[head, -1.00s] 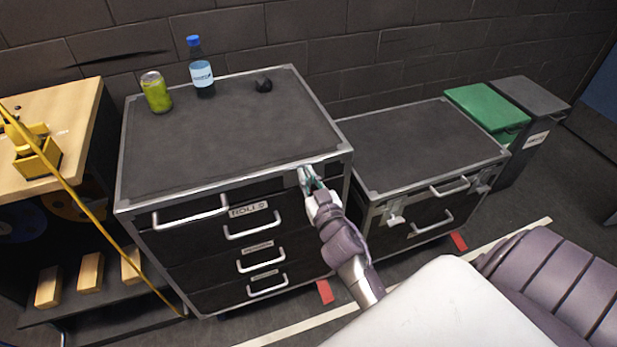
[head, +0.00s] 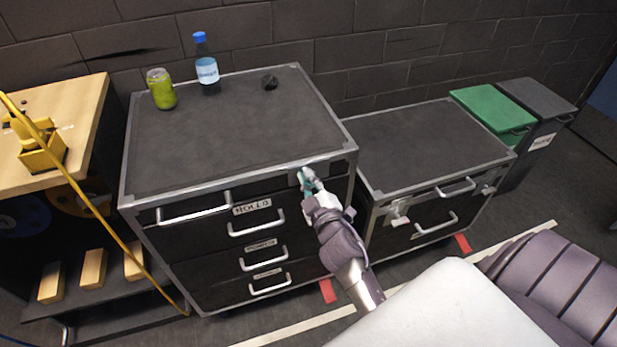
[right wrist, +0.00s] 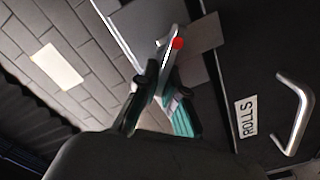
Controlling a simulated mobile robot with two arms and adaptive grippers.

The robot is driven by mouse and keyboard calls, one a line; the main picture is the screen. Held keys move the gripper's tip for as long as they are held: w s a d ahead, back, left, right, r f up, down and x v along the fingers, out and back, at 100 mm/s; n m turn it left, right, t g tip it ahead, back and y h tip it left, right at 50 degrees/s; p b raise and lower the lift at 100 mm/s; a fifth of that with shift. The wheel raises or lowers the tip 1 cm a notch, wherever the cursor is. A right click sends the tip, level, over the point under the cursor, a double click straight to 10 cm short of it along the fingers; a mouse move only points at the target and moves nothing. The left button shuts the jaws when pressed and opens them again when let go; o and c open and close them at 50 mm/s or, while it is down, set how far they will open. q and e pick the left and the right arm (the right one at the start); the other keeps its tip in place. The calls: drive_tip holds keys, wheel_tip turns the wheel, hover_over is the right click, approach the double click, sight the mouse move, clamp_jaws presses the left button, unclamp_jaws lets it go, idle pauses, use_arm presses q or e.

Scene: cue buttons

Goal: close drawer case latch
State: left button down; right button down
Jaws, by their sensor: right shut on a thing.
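The black drawer case (head: 240,135) with metal edges stands in the middle of the head view, its several drawers facing me. The latch (head: 304,172) is at the upper right of its front, just under the top edge. My right gripper (head: 309,182) is at the latch. In the right wrist view the fingers (right wrist: 165,95) are closed around the silver latch lever (right wrist: 170,45), which has a red spot at its end. The grey latch plate (right wrist: 200,60) lies beside it. Fingers partly hide the latch in the head view. My left gripper is not in view.
A green can (head: 161,89), a blue-capped bottle (head: 206,65) and a small dark object (head: 269,82) stand on the case top. A second, lower case (head: 425,150) is at the right. A wooden bench (head: 60,120) with a yellow cable is at the left.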

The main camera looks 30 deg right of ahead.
drive_tip(key=shift+f+n+b, duration=0.2)
drive_tip(key=shift+f+n, duration=0.1)
drive_tip(key=shift+n, duration=1.05)
drive_tip(key=shift+f+n+b, duration=0.2)
drive_tip(key=shift+f+n, duration=0.1)
drive_tip(key=shift+n, duration=1.1)
drive_tip(key=shift+f+n+b, duration=0.2)
drive_tip(key=shift+f+n, duration=0.1)
drive_tip(key=shift+n, duration=1.05)
drive_tip(key=shift+d, duration=0.1)
drive_tip(key=shift+r, duration=0.1)
drive_tip(key=c, duration=1.3)
unclamp_jaws()
drive_tip(key=shift+d, duration=0.2)
